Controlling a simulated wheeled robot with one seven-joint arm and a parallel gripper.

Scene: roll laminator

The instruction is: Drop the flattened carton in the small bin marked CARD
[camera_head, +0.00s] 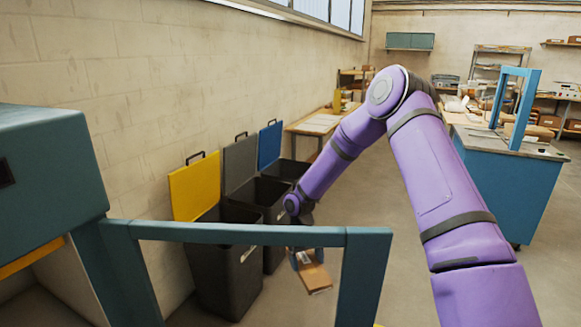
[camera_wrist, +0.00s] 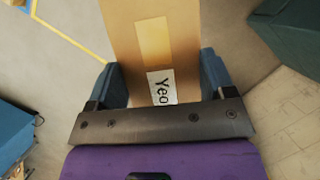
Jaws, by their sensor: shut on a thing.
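My gripper (camera_wrist: 162,78) is shut on the flattened carton (camera_wrist: 125,25), a flat brown piece with a paler patch and a white label reading "Yeo". In the head view the carton (camera_head: 316,277) hangs tilted below my wrist, to the right of the bins and apart from them. My gripper (camera_head: 301,259) is partly hidden there by a blue-green frame bar. Three dark bins with raised lids stand along the left wall: yellow-lidded (camera_head: 226,270), grey-lidded (camera_head: 274,203) and blue-lidded (camera_head: 287,168).
A blue-green machine (camera_head: 50,165) and its frame bar (camera_head: 235,234) stand close in the foreground. A blue cabinet bench (camera_head: 508,190) is at right, and a wooden table (camera_head: 318,124) is behind the bins. Open floor lies between the bins and the cabinet.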

